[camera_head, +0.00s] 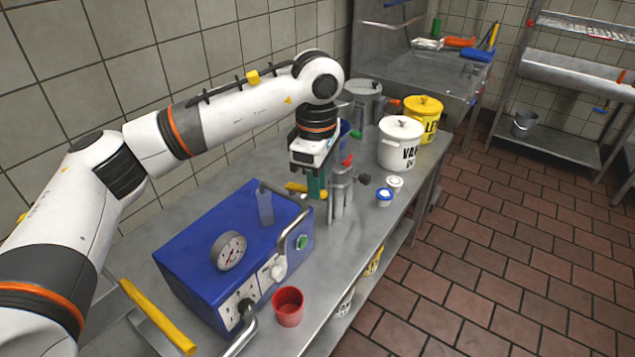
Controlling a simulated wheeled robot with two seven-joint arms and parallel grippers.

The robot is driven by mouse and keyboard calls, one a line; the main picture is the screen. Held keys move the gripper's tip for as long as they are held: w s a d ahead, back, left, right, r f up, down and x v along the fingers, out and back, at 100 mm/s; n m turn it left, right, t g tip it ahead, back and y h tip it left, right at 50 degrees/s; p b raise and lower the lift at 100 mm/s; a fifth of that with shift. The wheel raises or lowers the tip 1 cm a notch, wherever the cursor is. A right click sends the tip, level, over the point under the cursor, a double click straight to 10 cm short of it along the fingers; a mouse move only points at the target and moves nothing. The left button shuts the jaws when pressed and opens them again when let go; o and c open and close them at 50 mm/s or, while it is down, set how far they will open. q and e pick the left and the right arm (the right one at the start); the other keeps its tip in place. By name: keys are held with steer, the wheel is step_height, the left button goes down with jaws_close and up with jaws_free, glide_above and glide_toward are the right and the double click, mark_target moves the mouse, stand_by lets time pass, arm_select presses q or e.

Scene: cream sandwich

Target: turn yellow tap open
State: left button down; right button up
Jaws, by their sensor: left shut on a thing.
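A yellow tap handle (297,188) shows as a short, level yellow bar beside a grey metal fitting with upright cylinders (341,192), behind the blue machine. My left gripper (316,186) points down from above at this handle. Its fingers are shut on the yellow tap handle, with part of the bar showing to their left. The fingers hide the middle of the handle, and the tap's body is hard to make out. My right gripper is not in view.
A blue box machine (195,245) with a dial and metal handles stands in front. A larger yellow bar (157,316) lies at lower left.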

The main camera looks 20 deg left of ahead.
arm_select(q)
steer(key=shift+r, duration=0.15)
stand_by(0.4)
steer(key=c, duration=1.4)
jaws_free()
steer(key=shift+s, duration=0.1)
steer(key=shift+o, duration=0.2)
steer(key=shift+r, duration=0.45)
step_height(320, 180, up, 11)
steer(key=b, duration=0.1)
